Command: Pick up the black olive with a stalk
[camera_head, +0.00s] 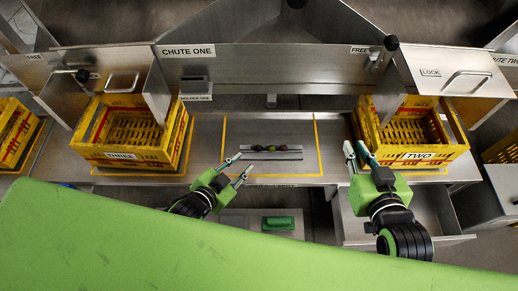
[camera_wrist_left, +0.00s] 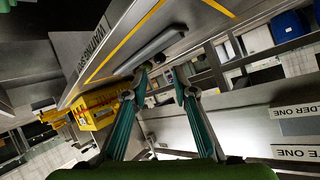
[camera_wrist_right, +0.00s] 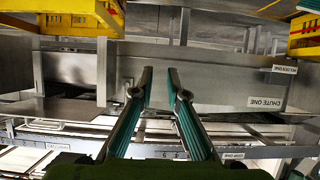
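Several small dark and greenish olives (camera_head: 270,148) lie in a row on a grey rail (camera_head: 288,157) in the middle of the bench. They are too small to tell which is black or has a stalk. My left gripper (camera_head: 244,163) is open just left of and nearer than the row, its fingers apart and empty. In the left wrist view a dark round thing (camera_wrist_left: 160,58) shows just beyond the fingertips, beside the rail (camera_wrist_left: 152,49), apart from the fingers. My right gripper (camera_head: 355,147) is open and empty, near the left side of the right crate.
Yellow crates stand left, marked THREE (camera_head: 122,155), and right, marked TWO (camera_head: 420,155). A steel wall marked CHUTE ONE (camera_head: 270,65) stands behind the rail. A green block (camera_head: 279,223) sits in front, below the bench. Yellow lines border bare bench around the rail.

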